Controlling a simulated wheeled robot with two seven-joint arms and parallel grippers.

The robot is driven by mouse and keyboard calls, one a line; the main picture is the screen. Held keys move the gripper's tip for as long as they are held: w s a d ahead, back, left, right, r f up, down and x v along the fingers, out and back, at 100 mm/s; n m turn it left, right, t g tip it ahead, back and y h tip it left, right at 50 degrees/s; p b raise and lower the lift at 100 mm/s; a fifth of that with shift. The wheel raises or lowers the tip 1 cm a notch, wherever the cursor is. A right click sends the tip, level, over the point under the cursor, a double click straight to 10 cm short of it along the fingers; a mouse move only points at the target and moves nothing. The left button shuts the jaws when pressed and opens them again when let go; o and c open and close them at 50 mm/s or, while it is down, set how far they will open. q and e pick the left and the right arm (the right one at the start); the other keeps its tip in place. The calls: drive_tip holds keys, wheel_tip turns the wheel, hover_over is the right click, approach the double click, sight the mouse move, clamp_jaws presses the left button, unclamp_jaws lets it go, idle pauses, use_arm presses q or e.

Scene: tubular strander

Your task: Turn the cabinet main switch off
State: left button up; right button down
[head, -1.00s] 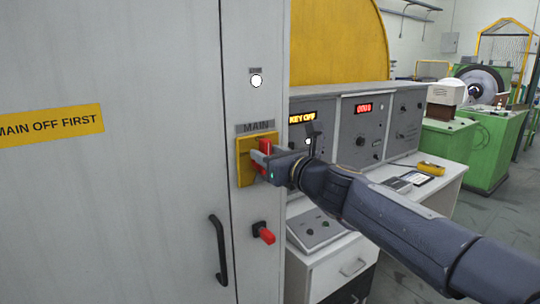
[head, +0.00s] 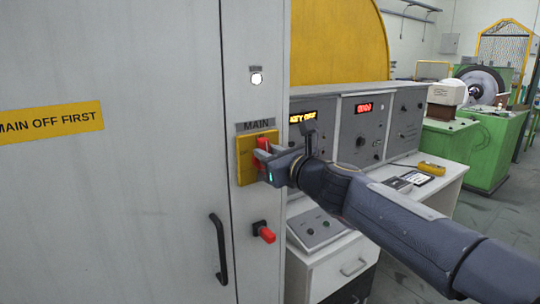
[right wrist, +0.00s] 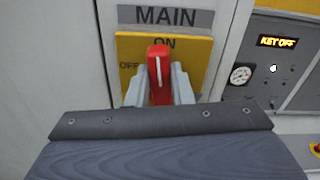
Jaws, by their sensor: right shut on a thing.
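The main switch has a red handle (head: 262,145) on a yellow plate (head: 244,168) below a MAIN label on the grey cabinet (head: 160,190). In the right wrist view the red handle (right wrist: 159,72) stands about upright, with its top at the ON mark on the yellow plate (right wrist: 196,48). OFF is at its left, partly hidden. My right gripper (right wrist: 160,88) is shut on the handle, one finger on each side; in the head view the right gripper (head: 266,163) reaches it from the right. My left gripper is not in view.
A white lamp (head: 256,79) is above the switch. A second red knob (head: 266,234) and a black door handle (head: 218,248) are below it. A control desk (head: 345,130) showing KEY OFF stands to the right, with a yellow device (head: 431,168) on its worktop.

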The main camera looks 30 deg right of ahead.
drive_tip(key=n+b, duration=0.1)
drive_tip(key=n, duration=0.1)
drive_tip(key=a+n, duration=0.1)
drive_tip(key=n, duration=0.2)
drive_tip(key=f+n+b, duration=0.1)
drive_tip(key=n, duration=0.2)
drive_tip(key=shift+a+b, duration=0.35)
drive_tip(key=n, duration=0.1)
drive_tip(key=n+b, duration=0.1)
drive_tip(key=n, duration=0.1)
drive_tip(key=f+n, duration=0.1)
drive_tip(key=shift+a, duration=0.25)
drive_tip(key=shift+f+n+b, duration=0.2)
drive_tip(key=shift+n+b, duration=0.2)
drive_tip(key=shift+n, duration=0.65)
drive_tip(key=shift+f+n+b, duration=0.15)
drive_tip(key=shift+n+b, duration=0.2)
drive_tip(key=shift+n, duration=0.7)
drive_tip(key=c, duration=1.3)
unclamp_jaws()
drive_tip(key=shift+s, duration=0.1)
